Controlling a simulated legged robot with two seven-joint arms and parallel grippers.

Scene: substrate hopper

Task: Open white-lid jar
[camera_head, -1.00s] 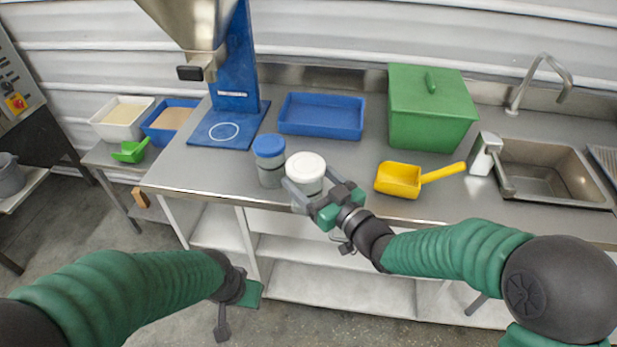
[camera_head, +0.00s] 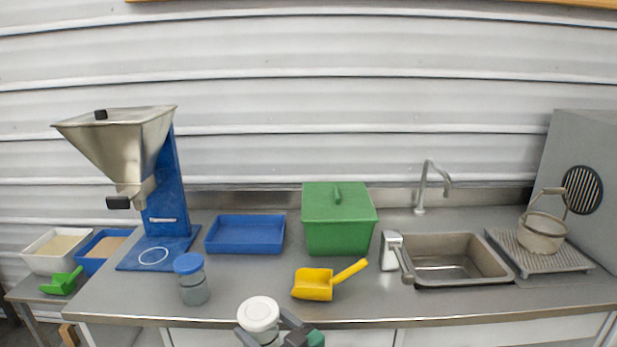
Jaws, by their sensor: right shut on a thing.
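The white-lid jar (camera_head: 258,314) is at the bottom of the view, with its white lid facing up and the lower body cut off by the picture edge. It overlaps the counter's front edge. My right gripper (camera_head: 270,336) is shut on the jar, with dark fingers on either side just below the lid. The lid is on the jar. My left gripper is out of view.
A blue-lid jar (camera_head: 192,279) stands on the counter (camera_head: 245,280). Behind are a blue tray (camera_head: 245,234), a green lidded box (camera_head: 340,222) and a hopper (camera_head: 125,150). A yellow scoop (camera_head: 313,284) lies left of the sink (camera_head: 455,260).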

